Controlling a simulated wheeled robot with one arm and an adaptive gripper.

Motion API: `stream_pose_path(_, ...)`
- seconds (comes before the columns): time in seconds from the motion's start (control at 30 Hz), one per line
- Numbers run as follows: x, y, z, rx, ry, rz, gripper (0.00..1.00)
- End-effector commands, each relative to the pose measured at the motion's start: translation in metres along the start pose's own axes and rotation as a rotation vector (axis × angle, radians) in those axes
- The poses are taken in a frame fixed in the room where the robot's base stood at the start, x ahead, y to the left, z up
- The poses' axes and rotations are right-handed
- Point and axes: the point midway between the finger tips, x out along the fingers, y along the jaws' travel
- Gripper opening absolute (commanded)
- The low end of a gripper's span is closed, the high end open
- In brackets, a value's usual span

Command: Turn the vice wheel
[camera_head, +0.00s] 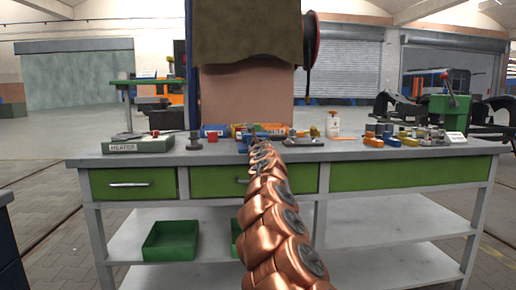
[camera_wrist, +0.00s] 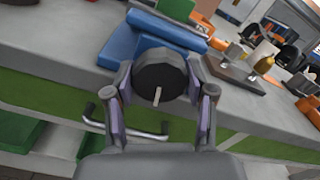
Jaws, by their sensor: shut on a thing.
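In the head view my arm reaches to the bench middle, and my gripper (camera_head: 254,134) is small there. The wheel cannot be made out in that view.
The grey workbench (camera_head: 350,152) has green drawers with a bar handle below the gripper. A heater box (camera_head: 138,145) stands left. A green bin (camera_head: 170,240) sits on the lower shelf.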

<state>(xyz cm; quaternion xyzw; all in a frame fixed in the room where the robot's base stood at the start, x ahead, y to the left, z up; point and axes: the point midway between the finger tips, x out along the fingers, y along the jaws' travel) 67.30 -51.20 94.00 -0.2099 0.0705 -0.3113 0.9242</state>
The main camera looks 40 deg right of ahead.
Motion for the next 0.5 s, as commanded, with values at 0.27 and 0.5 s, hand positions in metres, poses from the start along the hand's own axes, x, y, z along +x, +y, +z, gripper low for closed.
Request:
stream_pose_path(0.27, 0.0002, -0.0004, -0.0024, -0.187, 0.003, 0.000, 0.20)
stream_pose_path(0.5, 0.0003, 0.0006, -0.0018, -0.274, 0.002, 0.001, 0.20)
